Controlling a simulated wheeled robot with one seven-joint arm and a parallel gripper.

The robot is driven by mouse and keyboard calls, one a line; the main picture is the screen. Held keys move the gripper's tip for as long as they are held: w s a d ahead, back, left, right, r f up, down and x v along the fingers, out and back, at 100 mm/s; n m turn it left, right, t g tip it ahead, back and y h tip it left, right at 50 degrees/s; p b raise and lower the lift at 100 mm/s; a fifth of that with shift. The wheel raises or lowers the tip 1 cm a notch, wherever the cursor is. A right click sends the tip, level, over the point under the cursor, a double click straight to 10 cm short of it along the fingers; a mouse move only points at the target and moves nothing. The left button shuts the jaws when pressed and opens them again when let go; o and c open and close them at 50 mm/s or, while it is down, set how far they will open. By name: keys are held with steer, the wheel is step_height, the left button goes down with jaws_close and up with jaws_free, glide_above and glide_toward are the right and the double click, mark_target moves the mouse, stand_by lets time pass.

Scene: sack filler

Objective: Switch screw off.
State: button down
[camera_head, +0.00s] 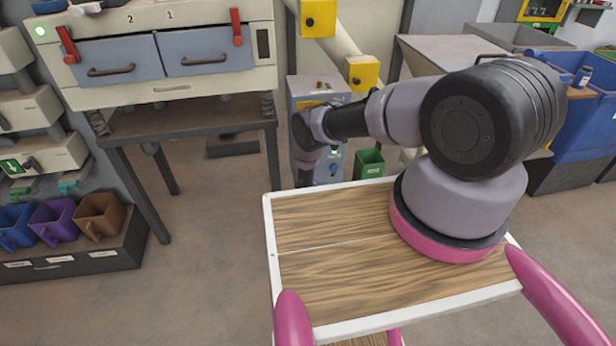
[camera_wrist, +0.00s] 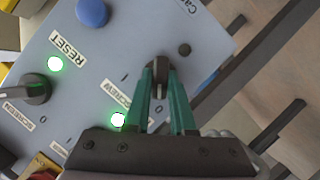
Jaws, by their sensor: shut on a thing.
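The screw switch (camera_wrist: 160,72) is a dark rotary knob on a grey-blue control panel (camera_wrist: 115,55), with the label SCREW (camera_wrist: 116,96) beside it. My gripper (camera_wrist: 160,72) has green fingers shut on this knob, one on either side. A green lamp (camera_wrist: 118,119) glows next to the label, partly behind my gripper's body. The knob's long side runs roughly up and down in the wrist view; which mark it points to is unclear. In the head view the control box (camera_head: 305,88) stands behind my arm, which hides the knob and my gripper's fingers.
Another dark knob (camera_wrist: 28,90), a lit green lamp (camera_wrist: 54,63) by the RESET label and a blue button (camera_wrist: 91,12) share the panel. A grey machine on a stand (camera_head: 165,55) is at the left; a small green bin (camera_head: 369,164) is near the box.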

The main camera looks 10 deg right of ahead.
stand_by(0.3)
steer(key=c, duration=0.8)
jaws_free()
steer(key=shift+o, duration=0.2)
steer(key=shift+s, duration=0.1)
steer(key=v, duration=1)
steer(key=shift+s, duration=0.25)
steer(key=shift+a+r, duration=0.1)
steer(key=shift+r, duration=0.05)
